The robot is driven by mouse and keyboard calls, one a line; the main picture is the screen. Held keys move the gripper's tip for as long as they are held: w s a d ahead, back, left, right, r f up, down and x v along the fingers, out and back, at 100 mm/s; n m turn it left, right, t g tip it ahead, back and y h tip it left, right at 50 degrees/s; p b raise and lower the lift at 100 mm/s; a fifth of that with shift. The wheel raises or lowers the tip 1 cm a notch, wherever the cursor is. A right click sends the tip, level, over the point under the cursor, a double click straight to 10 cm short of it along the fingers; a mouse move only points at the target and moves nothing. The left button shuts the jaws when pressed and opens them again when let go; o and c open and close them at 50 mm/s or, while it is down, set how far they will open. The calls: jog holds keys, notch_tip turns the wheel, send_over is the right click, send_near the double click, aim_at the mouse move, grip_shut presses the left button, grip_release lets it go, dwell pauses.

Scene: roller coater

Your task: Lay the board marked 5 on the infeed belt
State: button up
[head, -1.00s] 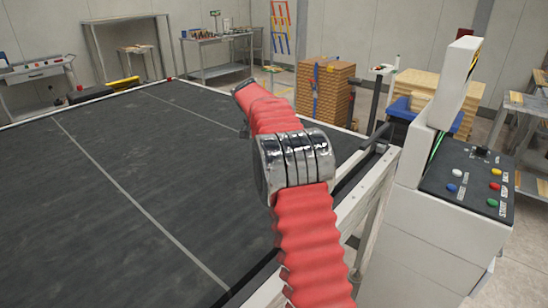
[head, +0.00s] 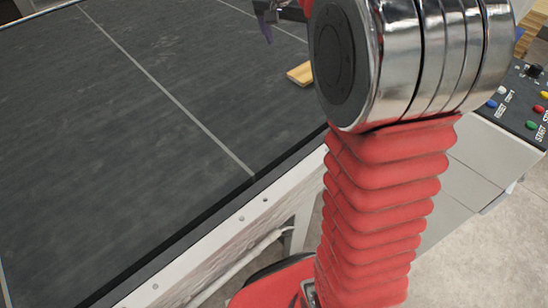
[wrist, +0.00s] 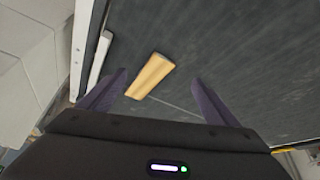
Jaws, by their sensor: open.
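A short light wooden board (head: 301,74) lies flat on the black infeed belt (head: 110,110), partly hidden behind my red arm in the head view. In the wrist view the whole board (wrist: 150,76) shows on the belt (wrist: 235,70), lying at a slant. No number can be read on it. My gripper (wrist: 162,88) is open, with its two purple fingers apart and the board showing between and beyond them. Nothing touches the fingers in the wrist view. In the head view only a purple finger and part of my gripper show beside my arm.
The belt's white side frame (head: 220,232) runs along the near edge. A control panel with coloured buttons (head: 522,100) stands at the right. The belt left of the board is clear. White rails (wrist: 92,50) border the belt in the wrist view.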

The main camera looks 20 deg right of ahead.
jog(key=s+a+n+t+y, duration=0.1)
jog(key=s+a+n, duration=0.1)
jog(key=s+a, duration=0.5)
jog(key=s+a+n+y, duration=0.1)
jog(key=s+a+n, duration=0.25)
jog(key=s, duration=0.55)
jog(key=s+a+f+n+y, duration=0.1)
jog(key=s+a+f+n, duration=0.1)
jog(key=s, duration=0.5)
jog(key=s+a+f+n+t, duration=0.1)
jog(key=s+a+f, duration=0.3)
jog(key=s, duration=0.3)
jog(key=shift+s+a+f+n+y, duration=0.2)
jog(key=shift+a+f+n+y, duration=0.15)
jog(key=shift+a, duration=0.3)
jog(key=shift+c, duration=0.7)
